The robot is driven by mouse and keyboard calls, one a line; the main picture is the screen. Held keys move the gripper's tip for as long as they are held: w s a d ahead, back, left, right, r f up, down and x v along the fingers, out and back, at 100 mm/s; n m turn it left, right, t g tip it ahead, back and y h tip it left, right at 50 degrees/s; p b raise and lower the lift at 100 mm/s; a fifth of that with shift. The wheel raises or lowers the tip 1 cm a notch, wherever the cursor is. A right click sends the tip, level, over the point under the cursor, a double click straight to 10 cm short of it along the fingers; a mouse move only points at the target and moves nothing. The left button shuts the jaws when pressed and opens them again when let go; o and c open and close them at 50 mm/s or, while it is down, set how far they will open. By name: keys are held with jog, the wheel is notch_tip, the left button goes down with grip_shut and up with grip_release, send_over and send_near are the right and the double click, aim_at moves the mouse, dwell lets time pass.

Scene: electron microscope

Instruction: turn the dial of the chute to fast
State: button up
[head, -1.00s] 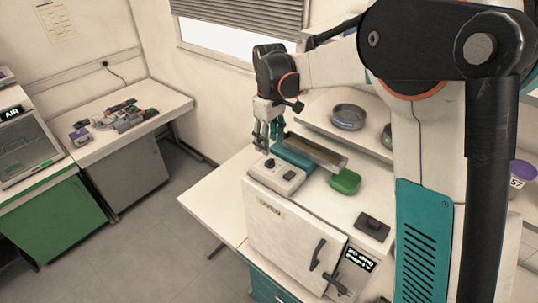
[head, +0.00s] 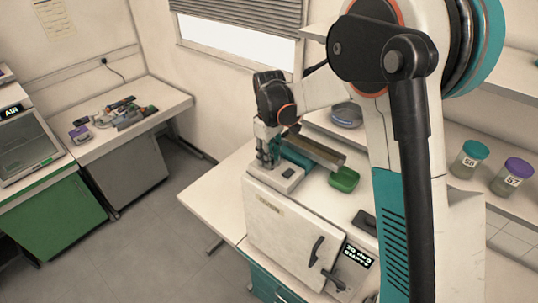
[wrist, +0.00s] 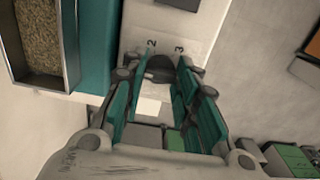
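The chute is a metal trough on a teal base (head: 318,151), standing on the white oven. In the wrist view its trough (wrist: 38,35) holds brown grain. A small white control box (head: 286,180) sits in front of the chute. Its dark dial (wrist: 162,66) shows in the wrist view, with the numbers 2 and 3 printed above it. My gripper (head: 267,164) points down at this box. In the wrist view my gripper (wrist: 157,78) is open, with its teal-padded fingers on both sides of the dial. I cannot tell whether they touch it. The dial's pointer is not readable.
The white oven (head: 282,236) has a black handle and a small display. A green dish (head: 344,180) lies right of the chute. A grey bowl (head: 346,114) and jars marked 56 (head: 469,160) and 57 (head: 512,177) stand on the shelf behind.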

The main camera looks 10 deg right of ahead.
jog(key=shift+b, duration=0.3)
jog(key=shift+f+m+b, duration=0.15)
jog(key=shift+m+b, duration=0.4)
jog(key=shift+m, duration=0.15)
jog(key=m+b, duration=0.2)
jog(key=m, duration=0.1)
jog(key=shift+b, duration=0.4)
jog(key=m+b, duration=0.2)
jog(key=m, duration=0.2)
jog(key=m+b, duration=0.2)
jog(key=m, duration=0.1)
jog(key=shift+m, duration=0.3)
jog(key=m+b, duration=0.2)
jog(key=m, duration=0.4)
jog(key=m+b, duration=0.1)
jog(key=m, duration=0.4)
jog(key=shift+m+b, duration=0.3)
jog(key=shift+m, duration=0.1)
